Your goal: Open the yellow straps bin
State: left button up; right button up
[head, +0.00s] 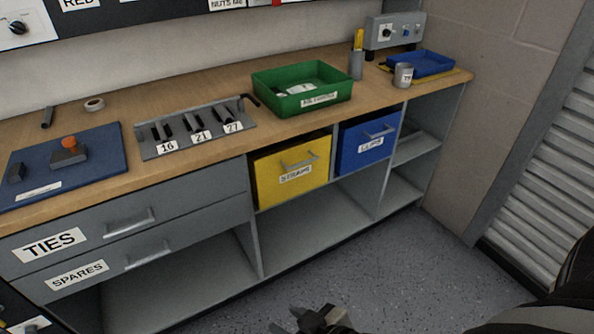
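The yellow straps bin (291,180) sits in a cubby under the workbench top, with a "STRAPS" label and a grey bar handle (299,164) on its front. Its front looks about level with the cubby edge, so it appears closed. My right gripper (287,321) is low at the bottom edge of the head view, over the floor, below and well apart from the bin. Its fingers look spread, with nothing between them. My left gripper is not in view.
A blue clips bin (368,146) is right of the yellow one. Grey drawers marked TIES (130,217) and SPARES (145,255) are to the left. A green tray (302,89) stands on the bench top. Open shelves lie below, and the floor (400,262) in front is clear.

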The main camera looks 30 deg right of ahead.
aim_at(278, 174)
jog(key=u, duration=2.1)
jog(key=k, duration=1.1)
jog(key=z, duration=1.65)
jog(key=i, duration=1)
